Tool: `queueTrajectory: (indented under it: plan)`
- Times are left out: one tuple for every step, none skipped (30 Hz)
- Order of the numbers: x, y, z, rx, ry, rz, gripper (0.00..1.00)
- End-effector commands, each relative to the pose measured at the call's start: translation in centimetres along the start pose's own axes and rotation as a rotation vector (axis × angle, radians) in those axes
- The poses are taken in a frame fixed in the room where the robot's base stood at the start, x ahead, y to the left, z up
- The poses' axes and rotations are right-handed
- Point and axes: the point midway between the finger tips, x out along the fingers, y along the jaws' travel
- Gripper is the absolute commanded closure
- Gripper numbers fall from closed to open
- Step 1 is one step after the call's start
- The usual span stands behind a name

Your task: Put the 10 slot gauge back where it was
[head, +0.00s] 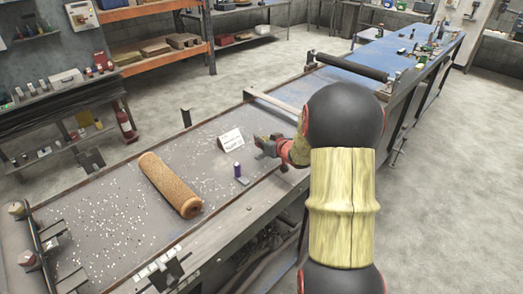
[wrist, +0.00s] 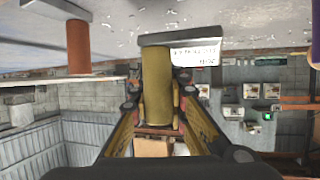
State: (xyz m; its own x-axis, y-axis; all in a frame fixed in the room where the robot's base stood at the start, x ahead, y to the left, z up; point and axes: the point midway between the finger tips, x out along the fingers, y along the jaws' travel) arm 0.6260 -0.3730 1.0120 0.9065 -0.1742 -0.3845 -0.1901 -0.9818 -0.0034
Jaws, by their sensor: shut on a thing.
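My gripper (head: 275,147) is over the far right part of the grey bench, beside a small white card. In the wrist view my gripper (wrist: 160,110) is shut on an olive-yellow piece, which I take to be the handle of the 10 slot gauge (wrist: 157,80). A flat grey piece lies across its end. In the head view a dark grey part shows at the fingertips. The white card (head: 231,139) carries small print and stands just left of the gripper; it also shows in the wrist view (wrist: 195,53). The fingers hide part of the held piece.
A tan mesh tube (head: 170,184) lies on the bench (head: 120,210). A purple cylinder (head: 238,170) stands near the gripper, towards the front edge. White flecks cover the left part of the bench. A roller (head: 352,66) crosses behind my arm.

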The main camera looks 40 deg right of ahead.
Motion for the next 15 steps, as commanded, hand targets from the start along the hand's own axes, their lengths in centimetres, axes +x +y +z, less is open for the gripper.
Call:
queueTrajectory:
  plan:
    - [0.3,0.2,0.2,-0.001,0.002,0.000,1.00]
    - [0.4,0.3,0.2,-0.001,0.002,0.000,1.00]
    - [0.5,0.4,0.3,-0.001,0.002,0.000,1.00]
    - [0.6,0.4,0.4,0.000,0.002,0.000,1.00]
    - [0.7,0.5,0.5,0.000,0.002,0.000,1.00]
    - [1.0,0.7,0.7,0.000,0.001,0.000,1.00]
    - [1.2,0.8,0.9,0.000,0.001,0.000,1.00]
    - [1.5,1.0,1.2,0.000,0.001,0.001,1.00]
    - [1.8,1.0,1.8,0.000,0.002,0.000,1.00]
    - [1.9,1.0,2.3,0.001,0.001,0.000,1.00]
    - [2.1,1.0,2.8,0.001,0.001,0.000,1.00]
    - [2.4,1.0,3.4,0.001,0.001,0.000,1.00]
    - [2.5,1.0,3.7,0.001,0.001,0.000,1.00]
    - [2.6,1.0,3.9,0.001,0.001,0.001,1.00]
    - [2.6,1.0,3.9,0.000,0.001,0.001,1.00]
